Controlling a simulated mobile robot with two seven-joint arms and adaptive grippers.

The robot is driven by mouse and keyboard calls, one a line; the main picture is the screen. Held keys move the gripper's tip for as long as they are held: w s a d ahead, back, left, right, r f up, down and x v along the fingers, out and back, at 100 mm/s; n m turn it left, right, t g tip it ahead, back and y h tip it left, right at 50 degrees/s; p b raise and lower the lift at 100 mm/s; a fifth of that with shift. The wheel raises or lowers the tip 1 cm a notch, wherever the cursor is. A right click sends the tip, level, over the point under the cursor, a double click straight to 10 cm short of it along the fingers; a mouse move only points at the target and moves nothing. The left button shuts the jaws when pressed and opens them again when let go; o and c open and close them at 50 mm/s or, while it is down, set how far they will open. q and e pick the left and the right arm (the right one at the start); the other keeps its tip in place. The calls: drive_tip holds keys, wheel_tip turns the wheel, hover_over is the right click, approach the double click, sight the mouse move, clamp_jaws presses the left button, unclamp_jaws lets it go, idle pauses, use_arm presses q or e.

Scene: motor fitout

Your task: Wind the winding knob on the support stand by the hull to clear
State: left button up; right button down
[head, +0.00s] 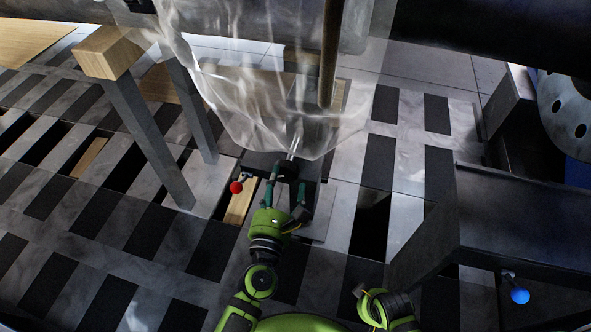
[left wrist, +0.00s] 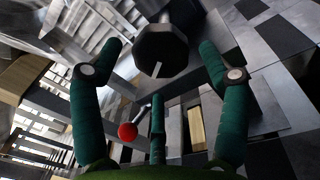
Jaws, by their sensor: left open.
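The winding knob is a dark, many-sided knob (left wrist: 166,52) with a pale line on its face. It shows in the left wrist view at the top middle, and in the head view it is small and dark (head: 287,168), on the dark support stand (head: 262,159). My left gripper (head: 285,184) is open. In the left wrist view its green fingers (left wrist: 160,50) stand to the left and right of the knob, with a third finger below. I see gaps between fingers and knob; contact cannot be told. My right arm shows low in the head view, its fingers unseen.
A red ball-ended lever (head: 236,187) sticks out left of the stand. Clear sheeting (head: 270,90) hangs above and behind the knob. A wood-topped trestle (head: 112,55) stands left. A dark bench (head: 520,220) with a blue ball lever (head: 519,295) stands right.

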sight(287, 165)
use_arm(q)
drive_tip(key=x, duration=0.6)
drive_tip(key=shift+w, duration=0.15)
